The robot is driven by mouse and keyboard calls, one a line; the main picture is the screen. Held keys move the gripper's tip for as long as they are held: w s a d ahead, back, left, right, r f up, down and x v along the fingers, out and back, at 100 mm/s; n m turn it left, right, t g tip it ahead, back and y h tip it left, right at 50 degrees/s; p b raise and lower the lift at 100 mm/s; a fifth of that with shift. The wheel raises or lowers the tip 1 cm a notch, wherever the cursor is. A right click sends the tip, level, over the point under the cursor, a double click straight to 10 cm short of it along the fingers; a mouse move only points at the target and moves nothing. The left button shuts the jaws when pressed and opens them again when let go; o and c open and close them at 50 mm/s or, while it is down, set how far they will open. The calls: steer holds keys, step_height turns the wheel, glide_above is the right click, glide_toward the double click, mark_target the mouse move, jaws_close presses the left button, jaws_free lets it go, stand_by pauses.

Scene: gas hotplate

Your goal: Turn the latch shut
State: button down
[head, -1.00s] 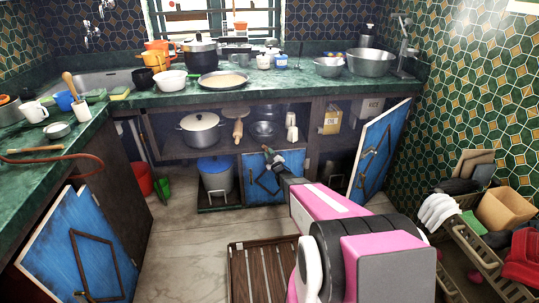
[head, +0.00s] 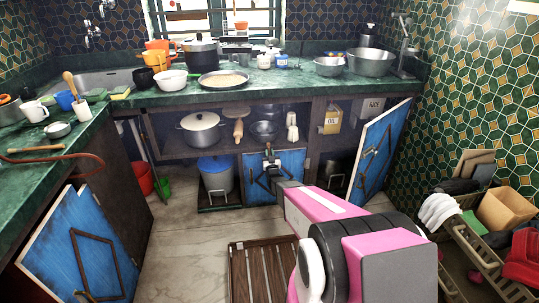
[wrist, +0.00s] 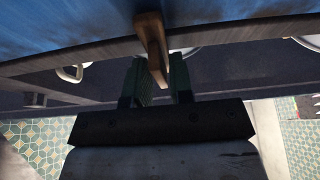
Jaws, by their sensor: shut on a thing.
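The blue cabinet door (head: 291,163) hangs upright under the middle of the counter; its top edge also shows in the wrist view (wrist: 70,45). A brown wooden latch (wrist: 151,35) sits across that edge, its end reaching down between my fingers. My gripper (wrist: 160,84) is shut on the latch, one green-padded finger on each side. In the head view my gripper (head: 269,158) is at the top of the blue door, and the latch is too small and covered to make out there.
A blue-lidded pot (head: 216,175) stands left of the door on a low pull-out. Another blue door (head: 378,152) stands open at the right, and one (head: 80,245) at the lower left. A slatted wooden rack (head: 262,270) lies on the floor in front.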

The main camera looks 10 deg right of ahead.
steer(key=shift+m, duration=0.5)
steer(key=c, duration=1.2)
jaws_free()
steer(key=shift+s+f, duration=0.1)
steer(key=shift+s, duration=0.05)
steer(key=v, duration=1)
steer(key=shift+s+a+f, duration=0.15)
steer(key=shift+s+f, duration=0.05)
steer(key=shift+s, duration=0.05)
steer(key=shift+r, duration=0.1)
